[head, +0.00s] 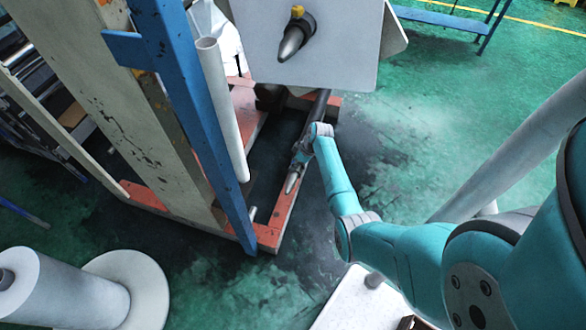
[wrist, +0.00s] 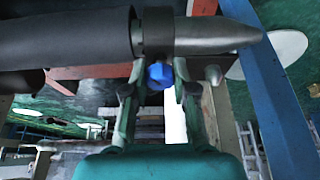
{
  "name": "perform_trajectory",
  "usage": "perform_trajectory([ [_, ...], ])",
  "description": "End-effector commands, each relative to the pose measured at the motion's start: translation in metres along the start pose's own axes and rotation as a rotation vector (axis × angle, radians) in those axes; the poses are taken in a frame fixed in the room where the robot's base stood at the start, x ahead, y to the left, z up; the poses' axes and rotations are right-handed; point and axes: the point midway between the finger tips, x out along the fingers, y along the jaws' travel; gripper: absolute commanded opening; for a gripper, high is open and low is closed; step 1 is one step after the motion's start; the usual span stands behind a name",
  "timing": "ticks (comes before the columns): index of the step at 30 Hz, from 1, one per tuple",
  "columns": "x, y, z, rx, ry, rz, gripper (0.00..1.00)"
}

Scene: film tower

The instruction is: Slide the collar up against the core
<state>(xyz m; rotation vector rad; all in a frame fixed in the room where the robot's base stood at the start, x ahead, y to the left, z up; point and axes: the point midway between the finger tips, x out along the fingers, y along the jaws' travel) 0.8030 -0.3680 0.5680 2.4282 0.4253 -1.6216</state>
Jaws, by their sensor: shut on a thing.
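In the wrist view a dark collar (wrist: 158,30) sits around a grey metal shaft with a tapered tip (wrist: 220,34). A blue knob (wrist: 159,76) hangs under the collar. The black core (wrist: 65,42) is on the same shaft, left of the collar. My gripper (wrist: 157,92) is shut on the collar's blue knob, one finger on each side. In the head view my gripper (head: 301,157) is at the lower shaft, between its pointed tip (head: 291,183) and the dark core (head: 319,106); the collar is mostly hidden there.
A grey panel (head: 345,45) above carries another pointed shaft (head: 292,40) with a yellow knob (head: 297,11). A blue post (head: 190,110) and a pale tube (head: 221,110) stand left of my gripper. An orange base frame (head: 275,215) lies below. Green floor is open at right.

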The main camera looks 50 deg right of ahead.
Motion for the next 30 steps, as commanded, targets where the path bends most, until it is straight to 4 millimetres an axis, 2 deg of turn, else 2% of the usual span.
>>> perform_trajectory([
  [2, 0.000, 0.005, 0.000, 0.000, 0.000, 0.000, 0.00],
  [3, 0.000, 0.005, 0.000, 0.000, 0.000, 0.001, 0.29],
  [6, 0.000, 0.004, 0.000, 0.000, 0.000, 0.001, 0.54],
  [15, 0.000, 0.004, 0.000, 0.000, 0.000, 0.000, 0.56],
  [19, -0.006, 0.004, 0.000, 0.000, 0.001, 0.002, 0.56],
  [23, -0.022, 0.005, 0.000, 0.000, 0.002, 0.003, 0.56],
  [30, -0.070, 0.005, 0.000, 0.000, 0.002, 0.005, 0.56],
])
